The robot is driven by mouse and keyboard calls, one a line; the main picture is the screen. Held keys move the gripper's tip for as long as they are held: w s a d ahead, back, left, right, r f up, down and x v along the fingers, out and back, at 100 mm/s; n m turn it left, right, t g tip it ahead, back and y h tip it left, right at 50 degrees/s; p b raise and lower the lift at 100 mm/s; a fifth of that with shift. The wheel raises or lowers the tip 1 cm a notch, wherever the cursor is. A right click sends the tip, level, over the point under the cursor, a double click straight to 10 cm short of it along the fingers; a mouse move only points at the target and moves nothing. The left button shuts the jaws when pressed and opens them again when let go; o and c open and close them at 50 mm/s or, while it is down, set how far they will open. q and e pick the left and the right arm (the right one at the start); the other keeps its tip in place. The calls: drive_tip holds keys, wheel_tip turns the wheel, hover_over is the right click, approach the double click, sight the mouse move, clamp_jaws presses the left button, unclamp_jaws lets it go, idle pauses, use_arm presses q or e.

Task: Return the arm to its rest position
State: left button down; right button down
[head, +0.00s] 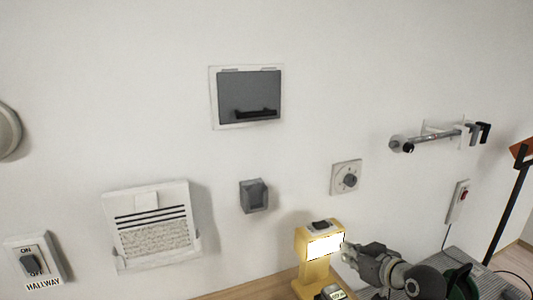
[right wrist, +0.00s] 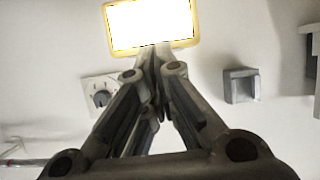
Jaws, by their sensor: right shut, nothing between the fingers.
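My right gripper (head: 348,252) is at the lower right of the head view, beside the yellow lamp (head: 314,268) with a bright white panel. Its fingers are shut with nothing between them. In the right wrist view the closed fingertips (right wrist: 152,52) overlap the lower edge of the lamp's lit panel (right wrist: 150,22); whether they touch it I cannot tell. My left gripper is in neither view.
A dial plate (head: 346,177), a small grey holder (head: 254,196), a framed dark panel (head: 249,98) and a rail with hooks (head: 430,140) are on the white wall. A red-switch box (head: 459,201) and black stand (head: 508,210) are at right. A hallway switch (head: 32,263) is lower left.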

drive_tip(key=s+a+f+g+h, duration=0.1)
drive_tip(key=s+a+f+g, duration=0.1)
drive_tip(key=s+f, duration=0.6)
drive_tip(key=s+a+f+g+h, duration=0.1)
drive_tip(key=s+a+f+g, duration=0.15)
drive_tip(key=s+f, duration=0.6)
drive_tip(key=s+d+f+m+g+h, duration=0.15)
drive_tip(key=s+g, duration=0.35)
drive_tip(key=s, duration=1.6)
wheel_tip(320, 180, down, 27)
drive_tip(key=s, duration=0.2)
drive_tip(key=s+d+f+g+h, duration=0.1)
drive_tip(key=s+d+f+g, duration=0.1)
drive_tip(key=s+f, duration=1.4)
drive_tip(key=shift+d, duration=0.3)
drive_tip(key=shift+s+f+m, duration=0.1)
drive_tip(key=shift+m, duration=0.15)
